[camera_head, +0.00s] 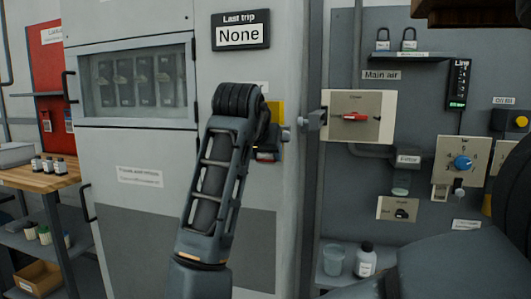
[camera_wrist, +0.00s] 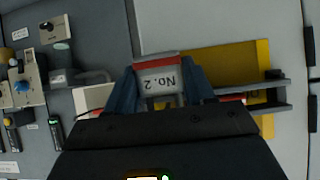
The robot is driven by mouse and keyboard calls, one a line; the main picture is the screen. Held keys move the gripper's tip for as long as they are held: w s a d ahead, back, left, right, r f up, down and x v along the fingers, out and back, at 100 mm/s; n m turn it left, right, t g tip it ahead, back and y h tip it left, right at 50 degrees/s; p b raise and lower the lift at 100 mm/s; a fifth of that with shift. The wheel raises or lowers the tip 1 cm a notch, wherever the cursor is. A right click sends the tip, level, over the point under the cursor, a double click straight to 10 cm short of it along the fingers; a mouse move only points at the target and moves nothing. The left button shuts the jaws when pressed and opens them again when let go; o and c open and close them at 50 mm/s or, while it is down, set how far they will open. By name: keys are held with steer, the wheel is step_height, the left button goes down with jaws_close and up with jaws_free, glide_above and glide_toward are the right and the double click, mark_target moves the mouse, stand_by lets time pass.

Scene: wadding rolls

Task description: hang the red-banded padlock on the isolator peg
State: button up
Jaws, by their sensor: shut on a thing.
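In the wrist view my gripper (camera_wrist: 159,92) is shut on a padlock (camera_wrist: 158,77) between its two blue fingers. The padlock has a red band along one edge and a white label reading "No. 2", upside down in this view. A yellow plate (camera_wrist: 240,58) lies behind it, with a dark grey bracket-like part (camera_wrist: 262,90) at the right. In the head view the yellow plate (camera_head: 277,113) shows beside my arm on the cabinet, and the padlock (camera_head: 267,155) shows partly below it. The peg and the shackle's relation to it cannot be made out.
A grey cabinet (camera_head: 145,205) stands behind my arm. A protruding grey fitting (camera_head: 313,120) is just right of the yellow plate. Farther right, a panel has a red lever (camera_head: 356,117) and a shelf (camera_head: 410,57) with two padlocks. A wooden bench (camera_head: 40,177) stands at left.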

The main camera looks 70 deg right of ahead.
steer(key=o, duration=1.2)
steer(key=p+v, duration=0.1)
steer(key=v, duration=0.6)
steer(key=shift+a+r, duration=0.2)
steer(key=shift+a, duration=0.15)
